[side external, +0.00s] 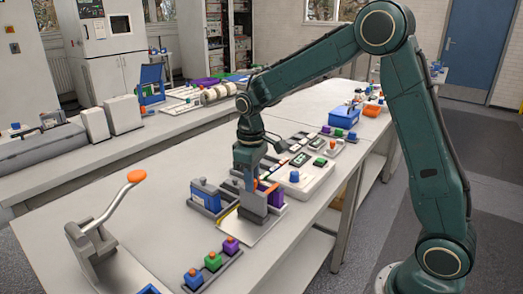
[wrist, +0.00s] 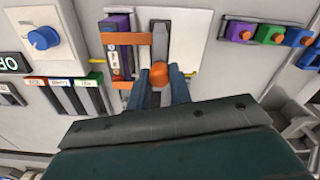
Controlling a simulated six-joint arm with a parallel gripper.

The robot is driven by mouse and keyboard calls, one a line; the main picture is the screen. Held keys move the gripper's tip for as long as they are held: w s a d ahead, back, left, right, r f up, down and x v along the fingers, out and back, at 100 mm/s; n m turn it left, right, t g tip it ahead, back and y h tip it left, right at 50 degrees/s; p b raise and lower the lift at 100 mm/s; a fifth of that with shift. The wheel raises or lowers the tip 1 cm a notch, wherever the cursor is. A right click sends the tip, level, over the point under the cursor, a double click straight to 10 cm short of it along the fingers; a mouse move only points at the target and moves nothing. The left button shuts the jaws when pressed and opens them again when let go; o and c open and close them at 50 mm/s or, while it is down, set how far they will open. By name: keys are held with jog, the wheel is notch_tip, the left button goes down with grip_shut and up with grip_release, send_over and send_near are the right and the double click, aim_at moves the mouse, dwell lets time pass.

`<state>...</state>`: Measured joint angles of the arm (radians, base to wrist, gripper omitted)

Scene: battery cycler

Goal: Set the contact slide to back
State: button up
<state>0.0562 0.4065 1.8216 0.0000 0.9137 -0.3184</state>
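The contact slide shows in the wrist view as an orange knob (wrist: 160,71) on a dark upright rail (wrist: 159,38) over a white plate. My gripper (wrist: 161,78) has its two blue-grey fingers on either side of the knob. Whether they touch it is too small to tell. In the side view my gripper (side external: 252,190) points down at the fixture, and a bit of orange shows beside its fingers. A purple battery block (wrist: 117,50) stands left of the rail in the wrist view, with orange strips at its top and bottom.
A blue block (side external: 205,194) stands in a grey holder beside my gripper. A rack with purple, green and blue buttons (side external: 212,262) lies in front. A lever with an orange grip (side external: 136,177) rises at left. A blue dial (wrist: 42,38) sits left in the wrist view.

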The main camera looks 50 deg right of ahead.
grip_shut()
jog(key=shift+a, duration=2.8)
jog(key=o, duration=0.5)
grip_release()
jog(key=shift+a, duration=0.1)
jog(key=shift+o, duration=0.6)
jog(key=shift+r, duration=0.1)
notch_tip(320, 180, up, 14)
